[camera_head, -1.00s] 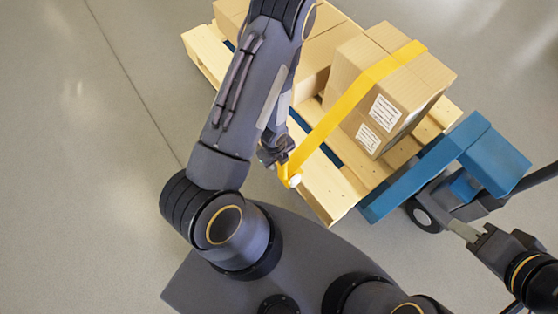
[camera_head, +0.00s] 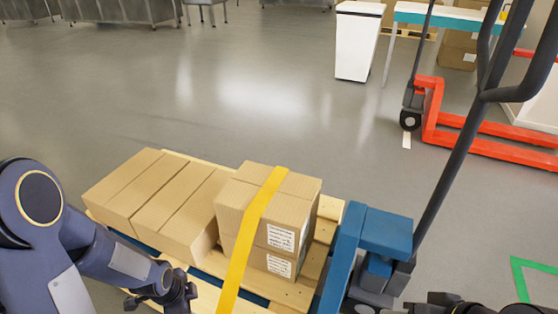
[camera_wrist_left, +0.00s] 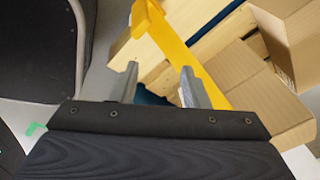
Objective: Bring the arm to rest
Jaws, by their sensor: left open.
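My left gripper (camera_wrist_left: 158,85) is open in the left wrist view, its two grey fingers apart with nothing between them. In the head view my left arm reaches in from the left, and its dark gripper end (camera_head: 178,296) is low, beside the wooden pallet. The yellow strap (camera_head: 252,225) lies over the stacked cartons (camera_head: 285,215) and runs down their front; it also shows just beyond my fingers in the wrist view (camera_wrist_left: 185,55). Only a dark part of my right arm shows at the bottom right edge; its fingers cannot be made out.
Long cartons (camera_head: 160,195) lie on the wooden pallet (camera_head: 328,225), left of the stack. A blue pallet jack (camera_head: 345,255) with a dark handle stands at its right. A red pallet jack (camera_head: 480,140) and a white bin (camera_head: 357,45) stand farther back. The floor between is clear.

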